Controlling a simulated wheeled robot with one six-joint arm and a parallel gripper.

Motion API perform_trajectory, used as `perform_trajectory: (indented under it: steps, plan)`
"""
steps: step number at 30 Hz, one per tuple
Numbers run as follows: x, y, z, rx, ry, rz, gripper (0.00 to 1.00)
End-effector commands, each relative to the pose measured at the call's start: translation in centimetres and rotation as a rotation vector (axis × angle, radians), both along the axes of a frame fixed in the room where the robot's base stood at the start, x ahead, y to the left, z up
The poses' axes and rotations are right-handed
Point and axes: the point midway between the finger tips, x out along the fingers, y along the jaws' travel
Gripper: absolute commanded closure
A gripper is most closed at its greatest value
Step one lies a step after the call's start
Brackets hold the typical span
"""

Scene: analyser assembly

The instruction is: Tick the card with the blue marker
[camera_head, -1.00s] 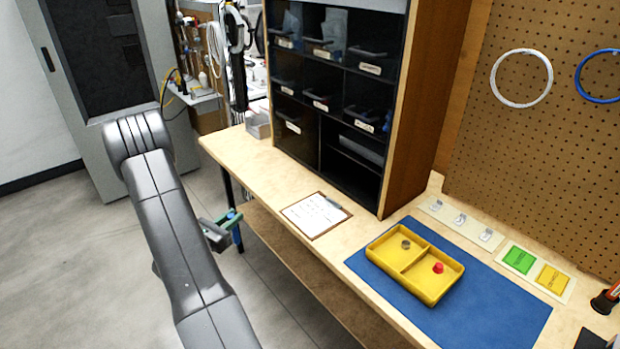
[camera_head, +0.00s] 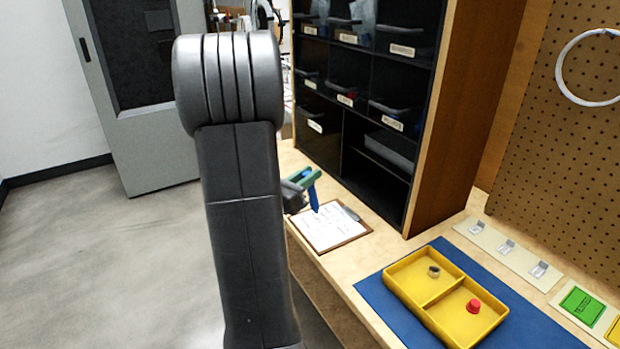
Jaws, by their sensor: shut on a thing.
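The card (camera_head: 326,232) is a white sheet with writing on a brown clipboard, lying on the wooden bench. My gripper (camera_head: 308,183) is shut on the blue marker (camera_head: 314,199) at the card's far left corner. The marker points down, with its lower end over the card's upper edge. I cannot tell whether its tip touches the paper. My arm hides part of the gripper. A grey clip or pen (camera_head: 351,214) lies at the clipboard's right corner.
A dark shelf unit (camera_head: 340,130) with labelled bins stands right behind the clipboard. A yellow two-part tray (camera_head: 420,309) holds a grey knob (camera_head: 434,271) and a red knob (camera_head: 473,306) on a blue mat (camera_head: 372,297). Bench around the clipboard's right side is clear.

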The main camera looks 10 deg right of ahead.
Motion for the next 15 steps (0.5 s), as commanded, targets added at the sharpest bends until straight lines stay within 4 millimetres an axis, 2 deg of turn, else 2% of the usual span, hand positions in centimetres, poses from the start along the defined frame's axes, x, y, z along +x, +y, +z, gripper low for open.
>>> perform_trajectory:
  steps: [15]
  plan:
    - [0.0, 0.0, -5.1, 0.001, 0.001, 0.000, 1.00]
